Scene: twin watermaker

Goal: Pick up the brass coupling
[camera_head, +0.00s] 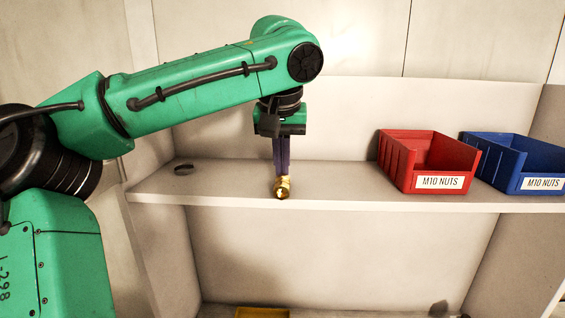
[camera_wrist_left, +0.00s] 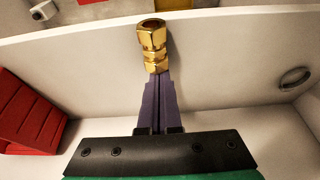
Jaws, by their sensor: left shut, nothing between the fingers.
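The brass coupling (camera_head: 282,188) is on the white shelf near its front edge, below the fingertips of my left gripper (camera_head: 282,170). In the left wrist view the shiny gold coupling (camera_wrist_left: 152,45) shows just beyond the purple fingers (camera_wrist_left: 158,85). The fingers point down and are closed together with nothing between them. Their tips appear right at the coupling's near end; whether they touch it I cannot tell. My right gripper is in neither view.
A red bin (camera_head: 415,165) and a blue bin (camera_head: 510,165), both labelled M10 NUTS, stand to the right on the shelf (camera_head: 335,180). A dark ring (camera_head: 183,169) lies at left. A yellow object (camera_head: 262,313) shows below. The shelf between coupling and red bin is clear.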

